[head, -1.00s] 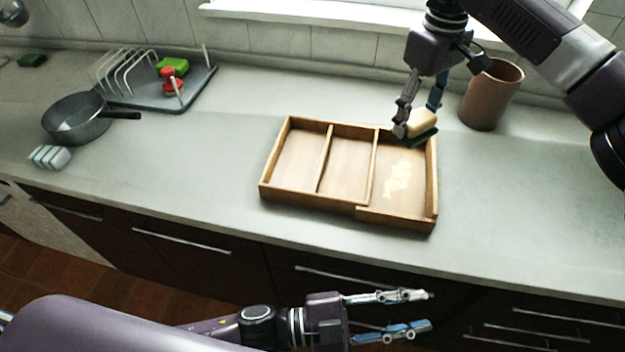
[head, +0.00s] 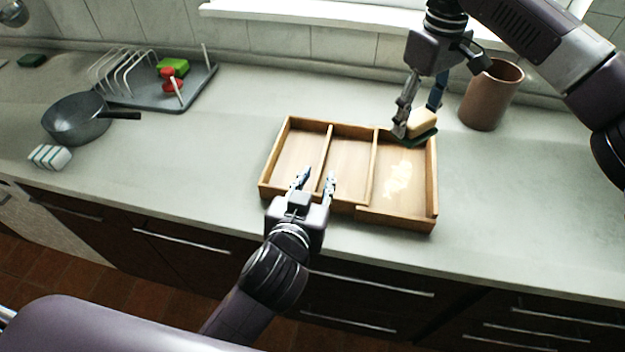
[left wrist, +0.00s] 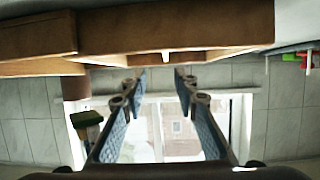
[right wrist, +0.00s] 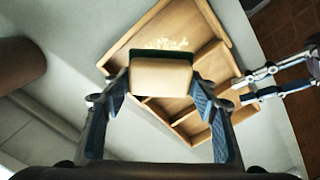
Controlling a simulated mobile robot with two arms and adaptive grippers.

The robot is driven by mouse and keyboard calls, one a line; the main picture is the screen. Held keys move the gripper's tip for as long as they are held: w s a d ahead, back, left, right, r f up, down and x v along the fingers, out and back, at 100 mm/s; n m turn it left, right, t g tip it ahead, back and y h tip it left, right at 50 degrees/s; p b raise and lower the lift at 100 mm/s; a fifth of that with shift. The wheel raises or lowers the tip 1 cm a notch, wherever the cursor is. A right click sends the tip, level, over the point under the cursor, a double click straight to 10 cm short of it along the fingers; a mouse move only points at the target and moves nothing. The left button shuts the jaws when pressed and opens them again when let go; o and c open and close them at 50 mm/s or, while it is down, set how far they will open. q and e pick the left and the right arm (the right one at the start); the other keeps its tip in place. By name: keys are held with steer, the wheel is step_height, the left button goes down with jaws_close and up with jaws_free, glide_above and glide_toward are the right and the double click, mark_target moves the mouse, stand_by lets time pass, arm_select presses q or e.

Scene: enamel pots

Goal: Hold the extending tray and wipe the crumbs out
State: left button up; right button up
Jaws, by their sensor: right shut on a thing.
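The wooden extending tray (head: 345,204) lies on the counter, divided into compartments. Pale crumbs (head: 398,178) lie in its right compartment; they also show in the right wrist view (right wrist: 172,44). My right gripper (head: 420,116) is shut on a sponge (head: 423,122), cream with a dark green side, over the back of the right compartment. The sponge fills the middle of the right wrist view (right wrist: 160,78). My left gripper (head: 316,178) is open and empty at the tray's front wall. In the left wrist view the tray's wall (left wrist: 170,28) crosses above the parted fingers.
A brown pot (head: 491,95) stands behind and right of the tray. A grey pan (head: 75,122), a dish rack (head: 195,90) with green and red items, and a striped sponge (head: 49,157) are at the left. The counter right of the tray is clear.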

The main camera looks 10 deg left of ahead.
mark_target(321, 161)
arm_select(q)
steer(key=shift+a+f, duration=0.25)
steer(key=shift+a, duration=0.05)
steer(key=shift+a+f+n+y, duration=0.1)
steer(key=shift+f+n+y, duration=0.05)
steer(key=shift+n+y, duration=0.15)
steer(key=x, duration=1.1)
steer(key=shift+w+f, duration=0.25)
steer(key=shift+w, duration=0.05)
jaws_close()
